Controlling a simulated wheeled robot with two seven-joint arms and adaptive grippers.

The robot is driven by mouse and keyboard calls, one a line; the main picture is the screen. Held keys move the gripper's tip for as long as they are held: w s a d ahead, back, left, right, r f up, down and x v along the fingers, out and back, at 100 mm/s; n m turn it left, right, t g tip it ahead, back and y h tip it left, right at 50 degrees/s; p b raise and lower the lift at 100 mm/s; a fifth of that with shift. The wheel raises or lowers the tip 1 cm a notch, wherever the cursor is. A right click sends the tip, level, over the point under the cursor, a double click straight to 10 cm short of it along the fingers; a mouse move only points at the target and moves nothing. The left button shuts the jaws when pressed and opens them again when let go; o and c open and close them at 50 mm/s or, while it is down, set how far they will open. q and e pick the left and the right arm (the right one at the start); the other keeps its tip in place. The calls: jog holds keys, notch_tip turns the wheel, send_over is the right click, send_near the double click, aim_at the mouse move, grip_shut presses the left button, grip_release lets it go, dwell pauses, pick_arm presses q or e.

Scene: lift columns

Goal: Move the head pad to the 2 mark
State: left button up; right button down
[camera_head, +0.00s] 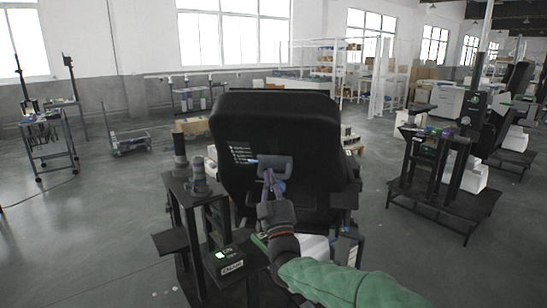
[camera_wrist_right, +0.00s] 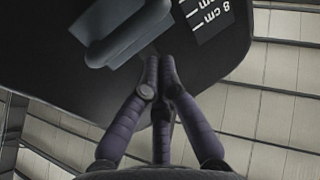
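The head pad (camera_head: 283,160), a grey-blue rounded block, sits on the front of a black upright panel (camera_head: 290,115). A white-marked scale (camera_head: 242,152) lies just left of it; in the wrist view the scale (camera_wrist_right: 207,14) reads "8 cm" on one line. My right gripper (camera_head: 268,174) is in front of the pad's lower part. In the wrist view its dark purple fingers (camera_wrist_right: 159,62) are drawn together, with the tips beside the pad (camera_wrist_right: 125,34) and nothing visible between them. Contact with the pad cannot be told. My left gripper is out of view.
A black side stand (camera_head: 195,190) with upright cylinders is left of the panel. A similar station (camera_head: 445,160) stands at the right, a wheeled cart (camera_head: 48,140) at the far left. Floor between is open.

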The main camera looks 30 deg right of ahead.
jog(key=s+a+f, duration=0.3)
jog(key=s+f, duration=0.1)
jog(key=shift+a, duration=0.2)
dwell(0.5)
jog(key=shift+w, duration=0.1)
dwell(0.7)
jog(key=w+a+f+n+g+y+p, duration=0.1)
jog(key=w+a+f+g+y+p, duration=0.2)
jog(key=f, duration=1)
jog(key=w+a+f+g+y, duration=0.3)
jog(key=a+f+g+y, duration=0.15)
jog(key=f, duration=0.95)
jog(key=s+a+f+g+y+p, duration=0.1)
jog(key=s+a+f+g, duration=0.2)
jog(key=f, duration=0.5)
jog(key=s+a+f+g+y+p, duration=0.1)
jog(key=s+a+f+g, duration=0.25)
jog(key=f, duration=0.35)
jog(key=s+a+f+g+y, duration=0.1)
jog(key=s+a+f+g, duration=0.2)
jog(key=s, duration=0.5)
jog(key=s+a+f+m+g+p, duration=0.1)
jog(key=s+a+f+g, duration=0.2)
jog(key=s+f, duration=0.3)
jog(key=s+a+f+m+g+y+p, duration=0.1)
jog(key=s+a+f+g, duration=0.2)
jog(key=s, duration=0.7)
notch_tip(320, 180, down, 2)
jog(key=shift+s+f+y, duration=0.2)
jog(key=shift+s+y, duration=0.15)
